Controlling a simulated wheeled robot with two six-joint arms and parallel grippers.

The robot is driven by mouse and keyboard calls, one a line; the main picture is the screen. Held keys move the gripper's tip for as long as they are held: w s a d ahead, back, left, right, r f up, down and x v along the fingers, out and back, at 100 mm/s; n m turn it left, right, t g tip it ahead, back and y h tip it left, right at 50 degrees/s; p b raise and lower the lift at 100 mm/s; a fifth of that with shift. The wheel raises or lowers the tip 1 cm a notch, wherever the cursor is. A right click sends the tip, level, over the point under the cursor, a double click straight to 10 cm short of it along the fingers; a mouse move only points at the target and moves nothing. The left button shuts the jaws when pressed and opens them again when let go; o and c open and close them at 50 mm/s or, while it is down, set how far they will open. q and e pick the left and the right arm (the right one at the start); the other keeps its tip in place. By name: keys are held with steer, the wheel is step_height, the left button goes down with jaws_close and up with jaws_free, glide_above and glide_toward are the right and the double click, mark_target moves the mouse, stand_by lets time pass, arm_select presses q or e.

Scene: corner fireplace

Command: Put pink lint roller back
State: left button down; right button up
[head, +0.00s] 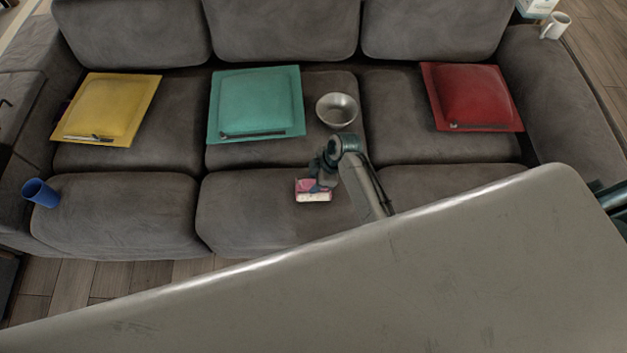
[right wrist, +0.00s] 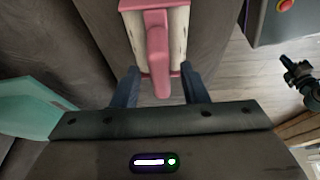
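The lint roller (head: 313,197), pink and white, shows over the front part of the sofa's middle seat. In the right wrist view the pink lint roller (right wrist: 158,50) has its white sides and pink handle between the fingers.
The grey sofa (head: 150,190) holds yellow (head: 108,105), teal (head: 255,98) and red (head: 472,95) cushions. A metal bowl (head: 337,110) stands behind my gripper. A blue cup (head: 40,193) is at left, a white mug (head: 555,26) at right. A grey slab (head: 400,270) fills the lower right.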

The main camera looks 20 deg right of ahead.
steer(key=v, duration=1.1)
steer(key=shift+f, duration=0.15)
